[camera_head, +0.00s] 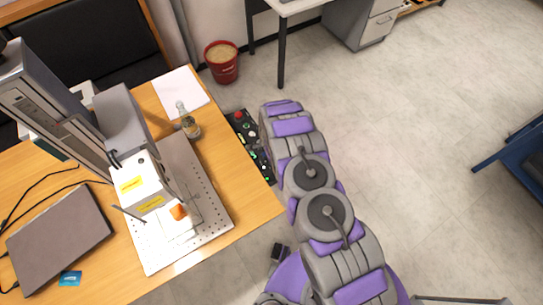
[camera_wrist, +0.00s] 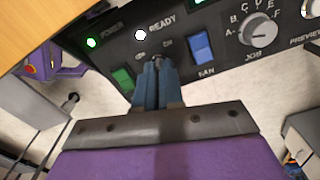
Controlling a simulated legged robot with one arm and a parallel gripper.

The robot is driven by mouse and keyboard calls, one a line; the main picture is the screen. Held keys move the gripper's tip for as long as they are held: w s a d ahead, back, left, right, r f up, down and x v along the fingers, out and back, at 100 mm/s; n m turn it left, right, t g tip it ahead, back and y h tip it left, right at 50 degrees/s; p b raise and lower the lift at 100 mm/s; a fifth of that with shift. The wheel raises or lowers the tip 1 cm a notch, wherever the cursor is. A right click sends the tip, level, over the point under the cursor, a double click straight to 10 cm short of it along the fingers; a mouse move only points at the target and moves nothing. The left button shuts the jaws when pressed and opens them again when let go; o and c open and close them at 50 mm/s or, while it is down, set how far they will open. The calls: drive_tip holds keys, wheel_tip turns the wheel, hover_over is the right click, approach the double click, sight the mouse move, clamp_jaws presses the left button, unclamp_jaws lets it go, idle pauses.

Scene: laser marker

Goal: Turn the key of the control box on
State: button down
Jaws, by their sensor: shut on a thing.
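The control box (camera_head: 240,127) is a black panel at the right edge of the wooden desk in the head view, partly hidden by my arm. In the wrist view the control box (camera_wrist: 225,62) fills the top, tilted. My gripper (camera_wrist: 158,66) has its blue fingers closed together on the key (camera_wrist: 157,58), at the key switch below the READY light. Only a small part of the key shows between the fingertips. The "ON" label is just right of it. In the head view my gripper is hidden behind my arm.
Around the key are a green switch (camera_wrist: 122,78), a blue FAN switch (camera_wrist: 201,48), a JOB dial (camera_wrist: 257,28), a lit green POWER light (camera_wrist: 92,42) and a white READY light (camera_wrist: 140,35). A bottle (camera_head: 190,126) stands on the desk nearby. Open floor lies to the right.

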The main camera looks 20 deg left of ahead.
drive_tip(key=m+p, duration=0.3)
drive_tip(key=m, duration=0.2)
drive_tip(key=shift+a+m, duration=0.1)
drive_tip(key=shift+m, duration=0.3)
idle(0.4)
drive_tip(key=c, duration=1.3)
unclamp_jaws()
drive_tip(key=shift+a, duration=0.1)
drive_tip(key=shift+o, duration=0.2)
drive_tip(key=shift+p, duration=0.3)
drive_tip(key=shift+w+r, duration=0.1)
drive_tip(key=shift+r, duration=0.65)
wheel_tip(320, 180, up, 16)
drive_tip(key=p, duration=0.2)
drive_tip(key=shift+f+p, duration=0.15)
drive_tip(key=shift+p, duration=0.15)
